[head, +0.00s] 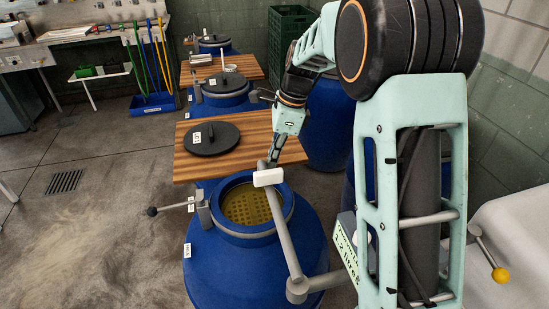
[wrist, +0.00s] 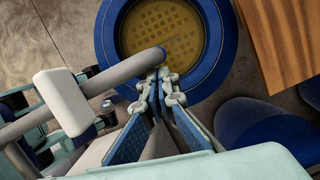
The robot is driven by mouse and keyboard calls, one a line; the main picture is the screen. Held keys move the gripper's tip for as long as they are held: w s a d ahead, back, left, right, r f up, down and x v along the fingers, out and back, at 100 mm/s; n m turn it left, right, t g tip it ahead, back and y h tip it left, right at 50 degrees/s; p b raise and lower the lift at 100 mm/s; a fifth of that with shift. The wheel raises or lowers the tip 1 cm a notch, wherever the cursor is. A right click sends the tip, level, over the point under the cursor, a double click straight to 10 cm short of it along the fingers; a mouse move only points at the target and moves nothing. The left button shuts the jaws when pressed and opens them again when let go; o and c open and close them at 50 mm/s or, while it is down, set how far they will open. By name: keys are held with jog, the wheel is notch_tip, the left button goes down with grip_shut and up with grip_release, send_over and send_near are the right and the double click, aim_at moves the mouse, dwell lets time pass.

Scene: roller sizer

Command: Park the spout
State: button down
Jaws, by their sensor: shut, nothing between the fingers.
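The grey spout pipe (head: 284,235) rises from a joint beside the nearest blue barrel (head: 255,265). A white block (head: 268,177) sits on it near its upper end. In the wrist view the rounded end of the spout (wrist: 130,68) overlaps the edge of the barrel's open mouth, and the white block (wrist: 63,100) is at left. My gripper (head: 272,160) is at the spout's far end. In the wrist view its fingertips (wrist: 167,82) are shut and empty, right beside the spout's end. I cannot tell if they touch it.
Yellow perforated material (head: 246,204) shows inside the barrel mouth. A wooden board (head: 262,140) with a black lid (head: 211,138) lies behind it. More blue barrels (head: 222,85) stand farther back. A yellow-knobbed lever (head: 500,275) is at right. Floor at left is open.

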jog(key=s+a+n+g+p, duration=0.15)
jog(key=s+a+n, duration=0.4)
jog(key=a, duration=0.55)
jog(key=s+a+n+g+p, duration=0.15)
jog(key=s+a+n, duration=0.25)
jog(key=s+a, duration=0.5)
jog(key=s+a+n+h, duration=0.1)
jog(key=s+a+n, duration=0.3)
jog(key=s, duration=0.7)
jog(key=s+a+n+h, duration=0.2)
jog(key=s+a+n, duration=0.2)
jog(key=s, duration=0.8)
jog(key=shift+a+n, duration=0.3)
jog(key=shift+n, duration=0.35)
jog(key=shift+f, duration=0.15)
jog(key=w+v, duration=0.1)
jog(key=v, duration=1.1)
jog(key=shift+r, duration=0.2)
